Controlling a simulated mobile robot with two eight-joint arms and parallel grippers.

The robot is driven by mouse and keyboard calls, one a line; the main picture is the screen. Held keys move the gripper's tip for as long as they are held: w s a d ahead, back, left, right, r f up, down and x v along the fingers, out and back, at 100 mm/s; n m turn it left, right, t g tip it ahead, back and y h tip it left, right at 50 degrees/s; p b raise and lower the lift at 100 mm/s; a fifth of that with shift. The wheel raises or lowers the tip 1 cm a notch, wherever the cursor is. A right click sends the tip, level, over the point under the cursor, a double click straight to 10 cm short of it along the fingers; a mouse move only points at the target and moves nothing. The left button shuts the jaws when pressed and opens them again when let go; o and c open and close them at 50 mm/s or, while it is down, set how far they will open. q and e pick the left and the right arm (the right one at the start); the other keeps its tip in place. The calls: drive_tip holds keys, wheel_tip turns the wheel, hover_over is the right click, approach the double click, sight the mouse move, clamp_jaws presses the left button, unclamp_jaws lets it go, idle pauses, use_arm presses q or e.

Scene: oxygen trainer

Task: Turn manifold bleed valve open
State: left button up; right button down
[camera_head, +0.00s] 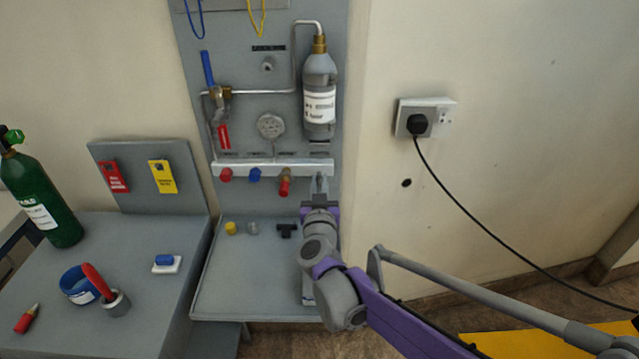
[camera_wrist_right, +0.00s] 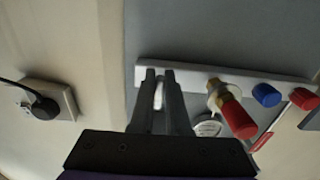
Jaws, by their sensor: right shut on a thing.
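The grey manifold bar (camera_head: 245,168) runs across the lower part of the upright panel. It carries a red knob (camera_head: 225,175), a blue knob (camera_head: 254,174) and a brass fitting with a red handle (camera_head: 285,187). My right gripper (camera_head: 320,186) is at the bar's right end, its fingers pointing at the bar. In the right wrist view the gripper (camera_wrist_right: 160,88) is shut on a small pale part (camera_wrist_right: 158,95), seemingly the bleed valve's handle. The fingers hide most of it, so I cannot tell its turn angle. My left gripper is out of view.
A grey bottle (camera_head: 320,95), a gauge (camera_head: 271,126) and a blue-handled valve (camera_head: 208,70) are on the panel above the bar. Small fittings (camera_head: 287,230) lie on the shelf below. A plugged socket (camera_head: 425,117) with a black cable is on the wall at right.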

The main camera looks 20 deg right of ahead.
drive_tip(key=c, duration=0.9)
unclamp_jaws()
drive_tip(key=shift+s, duration=0.1)
drive_tip(key=p+v, duration=0.1)
drive_tip(key=v, duration=0.9)
drive_tip(key=shift+s, duration=0.35)
drive_tip(key=shift+a, duration=0.1)
